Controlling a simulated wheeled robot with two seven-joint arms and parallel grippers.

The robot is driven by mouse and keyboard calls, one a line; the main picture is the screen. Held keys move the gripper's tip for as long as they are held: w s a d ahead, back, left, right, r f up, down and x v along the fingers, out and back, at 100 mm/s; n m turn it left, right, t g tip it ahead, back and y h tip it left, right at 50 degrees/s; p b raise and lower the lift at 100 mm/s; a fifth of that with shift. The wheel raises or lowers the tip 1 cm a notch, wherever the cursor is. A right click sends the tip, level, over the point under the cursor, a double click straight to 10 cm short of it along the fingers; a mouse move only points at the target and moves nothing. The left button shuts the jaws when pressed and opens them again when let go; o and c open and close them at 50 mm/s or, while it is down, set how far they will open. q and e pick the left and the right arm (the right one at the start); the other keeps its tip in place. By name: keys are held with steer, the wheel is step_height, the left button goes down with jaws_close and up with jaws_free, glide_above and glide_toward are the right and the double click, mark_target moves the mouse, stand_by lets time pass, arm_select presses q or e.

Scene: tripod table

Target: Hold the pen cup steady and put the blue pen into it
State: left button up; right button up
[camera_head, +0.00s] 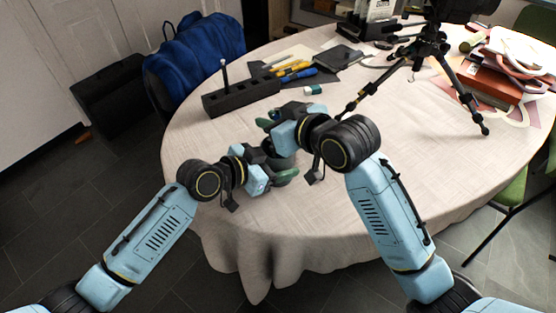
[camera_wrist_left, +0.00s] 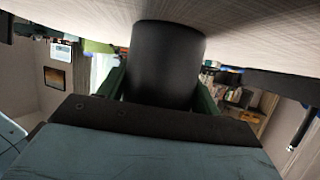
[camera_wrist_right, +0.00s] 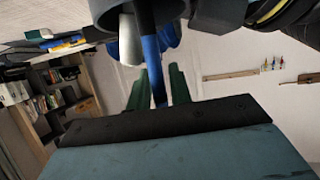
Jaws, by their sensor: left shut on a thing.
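The pen cup (camera_wrist_left: 165,65) is a dark cylinder. My left gripper (camera_head: 280,172) is shut around it, with its green fingers on both sides in the left wrist view. In the head view the cup (camera_head: 281,157) shows only partly, between my grippers, near the table's front edge. My right gripper (camera_wrist_right: 159,92) is just above and beyond the cup. The blue pen (camera_wrist_right: 156,65) runs between its close-set green fingers, toward a dark round shape at the top of the right wrist view. Whether the pen's end is inside the cup cannot be told.
On the round table (camera_head: 390,190) a black block with holes (camera_head: 241,98) stands behind my grippers. Pens and tools (camera_head: 292,70), a notebook (camera_head: 337,56), a tripod (camera_head: 428,50) and stacked books (camera_head: 497,75) lie farther back. The cloth at the right front is clear.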

steer(key=shift+o, duration=1.4)
steer(key=shift+r, duration=0.1)
steer(key=v, duration=1.2)
arm_select(q)
steer(key=o, duration=1.1)
steer(key=shift+o, duration=0.2)
steer(key=v, duration=1.2)
steer(key=shift+s, duration=0.1)
